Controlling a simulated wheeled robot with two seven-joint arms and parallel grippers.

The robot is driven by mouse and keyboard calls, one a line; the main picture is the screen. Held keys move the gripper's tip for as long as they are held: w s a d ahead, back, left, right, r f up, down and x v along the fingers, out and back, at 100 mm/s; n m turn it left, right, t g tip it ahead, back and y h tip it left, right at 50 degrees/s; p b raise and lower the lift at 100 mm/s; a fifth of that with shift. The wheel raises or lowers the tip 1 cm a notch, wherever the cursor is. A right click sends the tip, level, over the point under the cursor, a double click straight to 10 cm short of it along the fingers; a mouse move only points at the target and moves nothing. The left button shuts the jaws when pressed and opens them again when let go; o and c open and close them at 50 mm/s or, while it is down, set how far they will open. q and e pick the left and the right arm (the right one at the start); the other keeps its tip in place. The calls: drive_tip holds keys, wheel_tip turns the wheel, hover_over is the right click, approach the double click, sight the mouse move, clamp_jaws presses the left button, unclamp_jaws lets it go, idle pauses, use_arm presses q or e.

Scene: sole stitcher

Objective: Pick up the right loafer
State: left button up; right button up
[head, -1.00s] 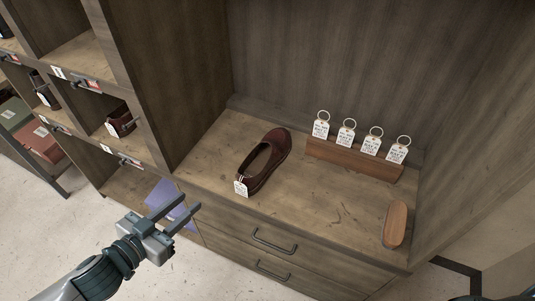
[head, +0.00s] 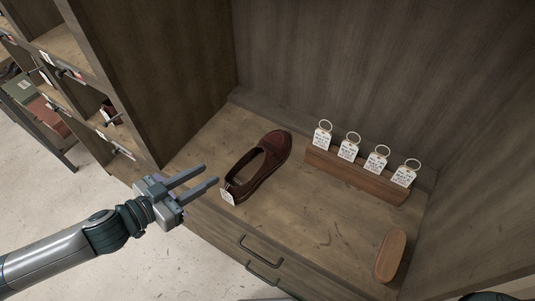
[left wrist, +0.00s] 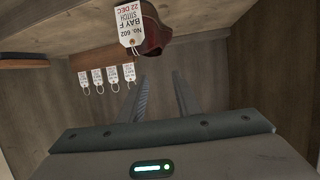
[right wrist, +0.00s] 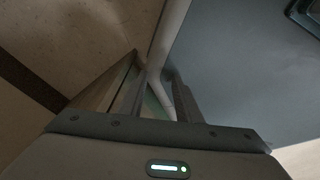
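A single dark red-brown loafer (head: 258,167) lies on the wooden counter, toe pointing to the back. A white tag (head: 227,195) hangs at its heel. My left gripper (head: 212,174) is open and empty, just left of the heel and apart from it. In the left wrist view the loafer (left wrist: 155,22) is at the top, with its tag (left wrist: 132,27) reading "No. 602, BAY F, STITCH, 22 DEC"; the open fingers (left wrist: 160,82) are below it. My right gripper (right wrist: 160,85) shows only in its wrist view; its fingers stand apart with nothing seen between them.
A wooden rack (head: 355,177) with several ring tags stands at the back of the counter. A wooden brush-like block (head: 390,256) lies at the right front. A tall side panel (head: 150,75) rises on the left. Drawers with handles (head: 262,246) are below. The counter between loafer and block is clear.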

use_arm(q)
drive_tip(key=shift+s+a, duration=0.15)
use_arm(e)
drive_tip(key=shift+a, duration=0.1)
